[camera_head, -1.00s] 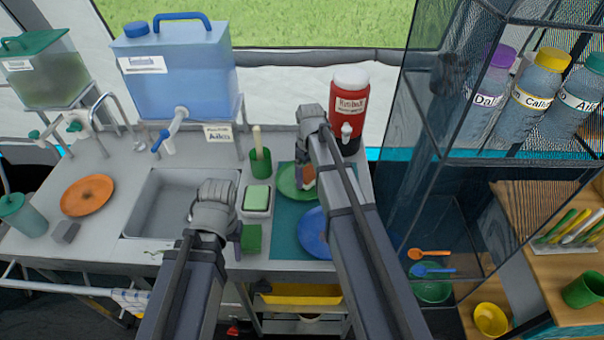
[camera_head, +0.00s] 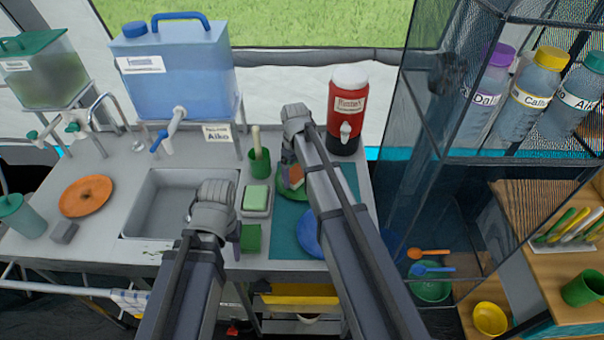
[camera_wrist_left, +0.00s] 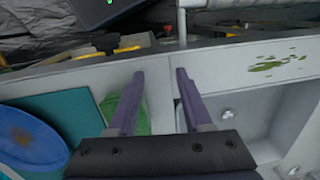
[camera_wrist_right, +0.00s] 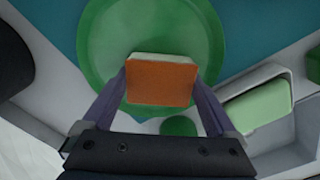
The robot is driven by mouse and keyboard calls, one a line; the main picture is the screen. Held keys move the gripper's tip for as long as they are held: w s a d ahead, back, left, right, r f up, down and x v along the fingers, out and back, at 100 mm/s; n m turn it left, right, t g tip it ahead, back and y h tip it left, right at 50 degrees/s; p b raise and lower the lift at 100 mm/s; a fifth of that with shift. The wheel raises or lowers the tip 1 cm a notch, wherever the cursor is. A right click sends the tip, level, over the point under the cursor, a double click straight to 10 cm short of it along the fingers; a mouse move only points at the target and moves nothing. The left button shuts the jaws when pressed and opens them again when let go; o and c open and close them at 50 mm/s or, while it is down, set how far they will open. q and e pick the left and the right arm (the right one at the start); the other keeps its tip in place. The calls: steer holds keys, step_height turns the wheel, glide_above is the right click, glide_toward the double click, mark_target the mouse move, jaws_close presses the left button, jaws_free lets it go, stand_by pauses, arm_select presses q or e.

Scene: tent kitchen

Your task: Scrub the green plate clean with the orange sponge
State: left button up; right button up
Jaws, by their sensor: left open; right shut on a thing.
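The green plate (camera_wrist_right: 150,30) lies on the teal mat (camera_wrist_right: 250,30); in the head view the plate (camera_head: 282,196) is partly hidden by my right arm. My right gripper (camera_wrist_right: 160,85) is shut on the orange sponge (camera_wrist_right: 160,82), which has a pale layer on one side. The sponge is over the plate's face; whether it touches cannot be told. In the head view the sponge (camera_head: 295,176) shows beside the gripper. The plate looks plain green where visible. My left gripper (camera_wrist_left: 155,95) is open and empty near the counter's front edge, by a green cloth-like square (camera_wrist_left: 125,112).
A blue plate (camera_head: 309,236) lies nearer on the mat. A dish with a green sponge-like block (camera_head: 257,198) and a green cup with a brush (camera_head: 259,162) stand left of the mat. The sink (camera_head: 165,205) is further left. A red jug (camera_head: 347,110) stands behind.

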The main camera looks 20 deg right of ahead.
arm_select(q)
steer(key=shift+f, duration=0.2)
arm_select(e)
steer(key=shift+f, duration=0.2)
arm_select(q)
steer(key=shift+r, duration=0.1)
arm_select(e)
steer(key=shift+s+r, duration=0.1)
arm_select(q)
steer(key=shift+a, duration=0.1)
arm_select(e)
steer(key=shift+s+d, duration=0.25)
steer(key=shift+d, duration=0.6)
steer(key=shift+s+d, duration=0.15)
steer(key=shift+d, duration=0.4)
steer(key=shift+s+d, duration=0.15)
steer(key=shift+d, duration=0.35)
arm_select(q)
steer(key=shift+r, duration=0.1)
arm_select(e)
steer(key=shift+r, duration=0.1)
arm_select(q)
step_height(320, 180, up, 6)
steer(key=p, duration=0.6)
arm_select(e)
step_height(320, 180, up, 6)
steer(key=shift+w+a+f, duration=0.1)
